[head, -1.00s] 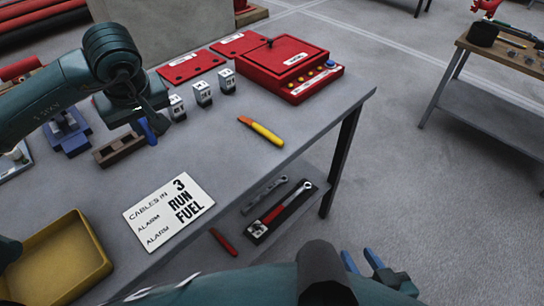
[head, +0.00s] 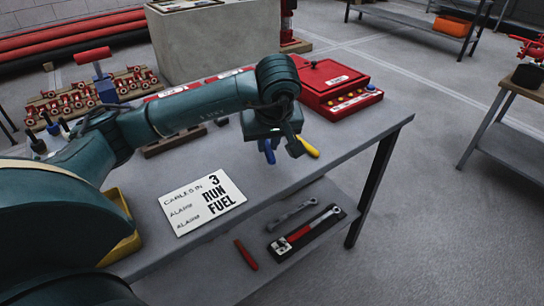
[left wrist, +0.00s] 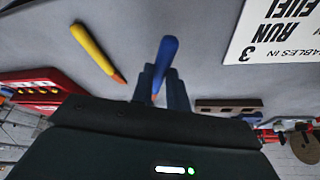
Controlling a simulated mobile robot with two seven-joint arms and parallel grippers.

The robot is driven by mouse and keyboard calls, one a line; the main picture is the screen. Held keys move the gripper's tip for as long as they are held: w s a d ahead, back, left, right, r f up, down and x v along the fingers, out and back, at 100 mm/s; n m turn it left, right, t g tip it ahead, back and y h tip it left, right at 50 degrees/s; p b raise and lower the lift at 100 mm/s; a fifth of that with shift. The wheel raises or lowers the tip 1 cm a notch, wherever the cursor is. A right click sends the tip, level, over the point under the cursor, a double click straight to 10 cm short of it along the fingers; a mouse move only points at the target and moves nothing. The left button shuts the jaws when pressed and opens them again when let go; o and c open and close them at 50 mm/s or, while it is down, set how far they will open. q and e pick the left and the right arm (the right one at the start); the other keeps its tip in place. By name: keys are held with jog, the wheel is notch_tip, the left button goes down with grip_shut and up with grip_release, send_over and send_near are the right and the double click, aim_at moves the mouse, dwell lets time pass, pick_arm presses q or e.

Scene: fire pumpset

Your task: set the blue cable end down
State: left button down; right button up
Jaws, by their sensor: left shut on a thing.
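My left gripper (head: 280,148) is over the grey bench, near its right side. It is shut on the blue cable end (head: 269,151), whose blue body hangs below the jaws in the head view. In the left wrist view the blue cable end (left wrist: 166,56) sticks out from between the two dark fingers (left wrist: 158,88), with a small orange part at its base. Whether it touches the bench top I cannot tell. My right gripper is not in view.
A yellow cable end (left wrist: 94,48) with an orange tip lies beside the gripper. A white sign (head: 202,203) lies on the bench. A red box (head: 335,88) stands behind the gripper. A brown slotted block (head: 175,141) is partly hidden by my arm.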

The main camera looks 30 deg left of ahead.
pick_arm(q)
notch_tip(320, 180, down, 4)
jog(key=shift+r, duration=0.1)
jog(key=shift+f+b, duration=0.25)
jog(key=shift+b, duration=0.05)
jog(key=c, duration=1.4)
grip_release()
jog(key=shift+r, duration=0.1)
